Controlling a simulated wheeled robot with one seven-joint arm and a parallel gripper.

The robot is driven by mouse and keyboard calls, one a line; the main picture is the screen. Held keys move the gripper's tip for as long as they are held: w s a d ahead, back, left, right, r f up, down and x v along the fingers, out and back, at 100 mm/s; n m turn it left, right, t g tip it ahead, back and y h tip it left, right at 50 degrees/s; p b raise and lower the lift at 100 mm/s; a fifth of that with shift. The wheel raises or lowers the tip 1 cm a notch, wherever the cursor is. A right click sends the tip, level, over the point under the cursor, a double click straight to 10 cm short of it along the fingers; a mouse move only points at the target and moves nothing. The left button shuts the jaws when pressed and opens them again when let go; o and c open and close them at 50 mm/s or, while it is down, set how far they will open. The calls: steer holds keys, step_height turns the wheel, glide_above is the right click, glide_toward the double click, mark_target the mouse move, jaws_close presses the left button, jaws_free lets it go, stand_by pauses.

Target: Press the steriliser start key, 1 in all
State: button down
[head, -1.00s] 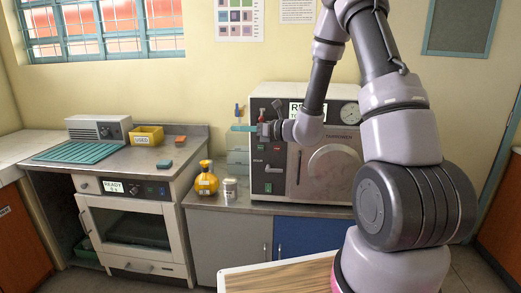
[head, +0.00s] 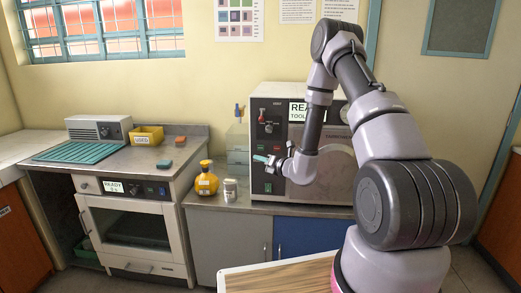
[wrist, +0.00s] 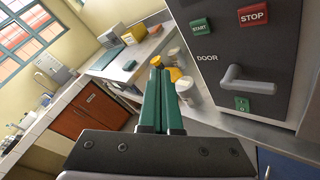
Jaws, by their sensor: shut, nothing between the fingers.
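The steriliser (head: 333,193) is the dark-fronted machine with a READY display (head: 300,112) on the counter. In the wrist view its green START key (wrist: 201,27) sits at the upper right, beside the red STOP key (wrist: 253,14) and above the word DOOR. In the wrist view my gripper's green fingers (wrist: 160,66) are shut together and empty. Their tips appear left of and below START; I cannot tell the gap to the panel.
The door lever (wrist: 248,80) juts out below the keys. A yellow-orange bottle (head: 206,180) and a pale jar (head: 230,190) stand on the counter left of the steriliser. The incubator (head: 135,222) with its own READY display stands further left. A wood-topped surface (head: 285,276) lies in front.

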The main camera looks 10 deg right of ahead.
steer(key=shift+w+d, duration=0.4)
steer(key=shift+w, duration=0.85)
steer(key=shift+w+d, duration=0.45)
steer(key=shift+w, duration=0.8)
steer(key=shift+w+d, duration=0.4)
steer(key=shift+w, duration=0.85)
steer(key=shift+w, duration=0.15)
steer(key=shift+w+d, duration=0.1)
steer(key=shift+w, duration=0.15)
steer(key=shift+w+d, duration=0.15)
steer(key=shift+w, duration=0.2)
steer(key=shift+s, duration=0.1)
steer(key=shift+s+a, duration=0.25)
steer(key=shift+s, duration=0.4)
steer(key=shift+s+a, duration=0.25)
steer(key=shift+s, duration=0.55)
steer(key=shift+s+a, duration=0.3)
steer(key=shift+s, duration=0.5)
steer(key=shift+s+a, duration=0.25)
steer(key=shift+s, duration=0.55)
steer(key=shift+r, duration=0.1)
